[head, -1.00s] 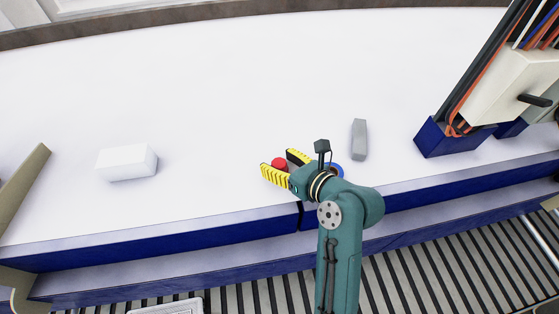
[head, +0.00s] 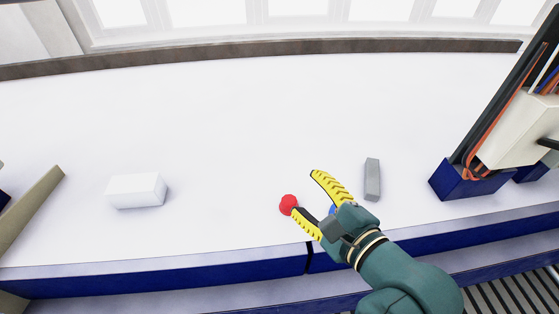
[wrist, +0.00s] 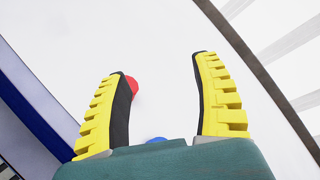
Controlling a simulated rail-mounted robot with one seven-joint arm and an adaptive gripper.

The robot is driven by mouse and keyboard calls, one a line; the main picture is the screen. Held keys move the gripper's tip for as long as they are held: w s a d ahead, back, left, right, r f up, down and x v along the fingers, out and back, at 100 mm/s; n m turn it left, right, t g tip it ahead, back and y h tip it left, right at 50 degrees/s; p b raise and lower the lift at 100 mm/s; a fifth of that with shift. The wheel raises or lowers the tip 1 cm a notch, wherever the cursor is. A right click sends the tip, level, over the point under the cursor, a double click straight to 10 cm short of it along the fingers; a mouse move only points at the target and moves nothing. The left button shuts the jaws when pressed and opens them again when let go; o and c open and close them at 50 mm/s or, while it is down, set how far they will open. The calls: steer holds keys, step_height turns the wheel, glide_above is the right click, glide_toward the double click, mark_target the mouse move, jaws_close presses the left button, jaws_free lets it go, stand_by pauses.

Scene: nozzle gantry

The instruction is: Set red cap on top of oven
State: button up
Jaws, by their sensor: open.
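The red cap (head: 288,204) sits on the white tabletop, just beside the tip of the lower finger. My gripper (head: 304,192) is open, with its yellow fingers spread wide and nothing held between them. In the wrist view the red cap (wrist: 132,88) shows at the inner edge of the left finger, which partly hides it. I cannot tell whether they touch. I cannot make out an oven for certain in either view.
A small blue object (head: 333,209) lies by the gripper's base, mostly hidden. A grey block (head: 372,180) lies to the right, a white block (head: 137,190) to the left. A blue-based rack with cables (head: 466,182) stands at right. The table's back is clear.

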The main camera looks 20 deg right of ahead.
steer(key=s+a+r+n+t+h, duration=0.1)
steer(key=a+r+n+t, duration=0.1)
steer(key=r+n, duration=0.4)
steer(key=s+a+r+n+t+h, duration=0.1)
steer(key=s+a+r+n+t, duration=0.1)
steer(key=r+n, duration=0.5)
steer(key=s+a+r+n+t+h, duration=0.1)
steer(key=a+r+n, duration=0.4)
steer(key=n, duration=0.5)
steer(key=shift+s+a+r+t, duration=0.25)
steer(key=shift+s+r+t, duration=0.35)
steer(key=shift+t, duration=0.6)
steer(key=shift+w+r, duration=0.1)
steer(key=shift+w, duration=0.05)
